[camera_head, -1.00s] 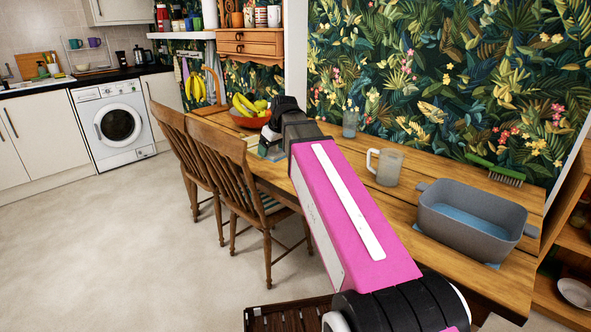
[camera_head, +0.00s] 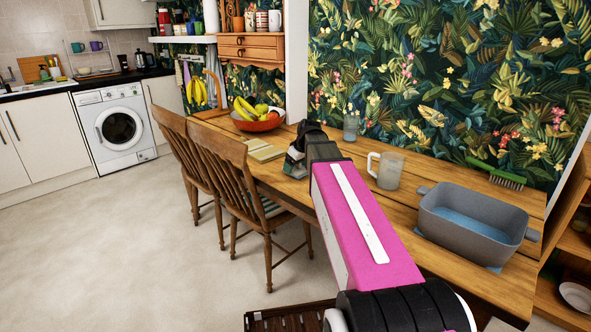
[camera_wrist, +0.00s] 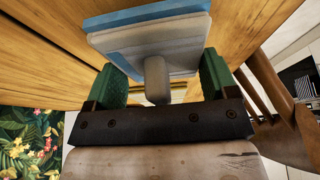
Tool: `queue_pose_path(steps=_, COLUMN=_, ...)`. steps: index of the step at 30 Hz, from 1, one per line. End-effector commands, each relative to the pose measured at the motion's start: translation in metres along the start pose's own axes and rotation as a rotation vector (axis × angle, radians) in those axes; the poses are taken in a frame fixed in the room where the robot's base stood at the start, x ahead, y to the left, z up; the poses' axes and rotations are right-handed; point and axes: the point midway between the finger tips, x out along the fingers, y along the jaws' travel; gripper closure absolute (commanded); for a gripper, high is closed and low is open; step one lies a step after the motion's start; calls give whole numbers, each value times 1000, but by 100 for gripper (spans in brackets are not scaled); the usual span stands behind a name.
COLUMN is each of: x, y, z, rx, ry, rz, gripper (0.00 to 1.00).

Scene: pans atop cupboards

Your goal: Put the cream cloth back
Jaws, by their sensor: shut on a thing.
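My gripper (camera_head: 294,165) is low over the long wooden table, near its front edge beside the chairs. In the wrist view its green fingers (camera_wrist: 158,82) are shut on a pale grey-white thing (camera_wrist: 150,42) with a stubby grey knob and a blue layer (camera_wrist: 150,14) along its far side. I cannot tell whether this held thing is cloth. A flat cream-yellow striped piece (camera_head: 264,150), possibly the cream cloth, lies on the table just left of my gripper in the head view.
An orange bowl of fruit (camera_head: 258,122) stands behind left. Wooden chairs (camera_head: 232,180) line the table's front. Floor left is clear.

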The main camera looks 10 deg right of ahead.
Motion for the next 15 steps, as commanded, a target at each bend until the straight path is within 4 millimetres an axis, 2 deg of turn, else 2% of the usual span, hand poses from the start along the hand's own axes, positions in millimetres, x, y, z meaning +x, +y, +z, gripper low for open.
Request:
queue_pose_path(steps=4, x=14, y=0, z=6, rx=1, ry=0, rz=0, gripper=43)
queue_pose_path(steps=15, x=17, y=0, z=7, rx=1, ry=0, rz=0, gripper=43)
